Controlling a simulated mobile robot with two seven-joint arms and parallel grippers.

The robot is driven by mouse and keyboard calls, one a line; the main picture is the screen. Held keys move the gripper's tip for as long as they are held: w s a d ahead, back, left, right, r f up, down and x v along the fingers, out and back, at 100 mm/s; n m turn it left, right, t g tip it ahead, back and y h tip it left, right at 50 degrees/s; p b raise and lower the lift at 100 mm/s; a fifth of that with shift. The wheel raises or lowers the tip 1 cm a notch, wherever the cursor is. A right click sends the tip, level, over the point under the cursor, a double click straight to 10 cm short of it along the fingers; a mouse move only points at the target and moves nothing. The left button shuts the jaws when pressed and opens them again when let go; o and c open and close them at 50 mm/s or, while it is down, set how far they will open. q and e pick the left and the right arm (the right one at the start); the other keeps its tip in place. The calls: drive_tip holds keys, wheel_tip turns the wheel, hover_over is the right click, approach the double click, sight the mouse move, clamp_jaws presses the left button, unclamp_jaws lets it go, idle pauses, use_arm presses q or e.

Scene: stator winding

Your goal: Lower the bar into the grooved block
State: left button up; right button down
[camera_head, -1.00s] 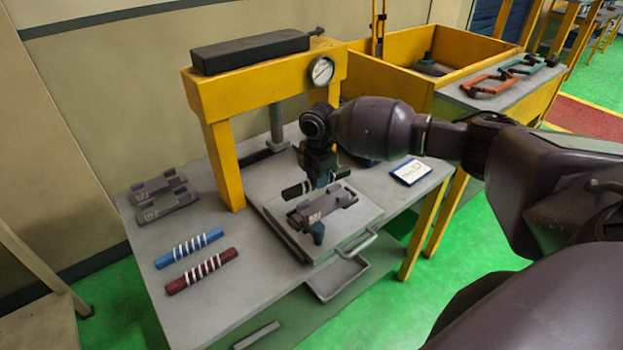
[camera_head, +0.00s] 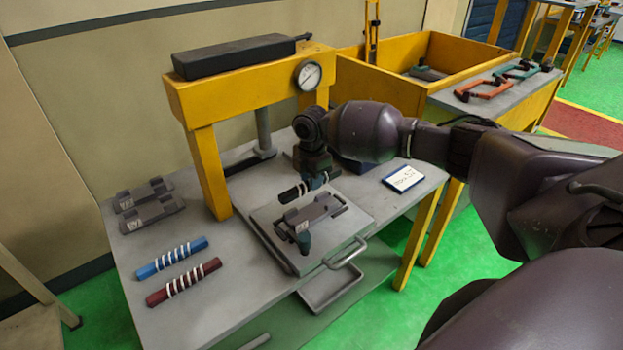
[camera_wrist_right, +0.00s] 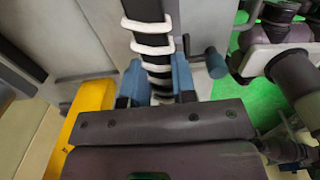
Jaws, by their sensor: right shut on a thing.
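My right gripper (camera_head: 316,179) is shut on a dark bar (camera_head: 291,194) with white bands and holds it level. In the right wrist view the bar (camera_wrist_right: 147,38) runs up between the two blue fingers (camera_wrist_right: 157,82). The grooved block (camera_head: 311,214) is dark grey, with raised ends and a pale label, and lies on a grey plate (camera_head: 352,224) on the press table. In the head view the bar shows just behind and left of the block, seemingly above it; the exact gap cannot be told. My left gripper is not in view.
A yellow press frame (camera_head: 206,165) with a gauge (camera_head: 309,75) stands left of and behind the gripper. A blue banded bar (camera_head: 172,257), a red banded bar (camera_head: 184,282) and dark blocks (camera_head: 150,211) lie on the left of the table. A label card (camera_head: 405,178) lies at right.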

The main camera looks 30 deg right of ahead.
drive_tip(key=shift+f+b, duration=1.3)
drive_tip(key=shift+f, duration=0.45)
drive_tip(key=shift+w+r, duration=0.1)
drive_tip(key=shift+r, duration=0.1)
drive_tip(key=shift+f+p, duration=0.1)
drive_tip(key=shift+p, duration=0.2)
drive_tip(key=shift+f, duration=0.1)
drive_tip(key=shift+p, duration=0.3)
drive_tip(key=shift+f, duration=0.15)
drive_tip(key=shift+f, duration=0.15)
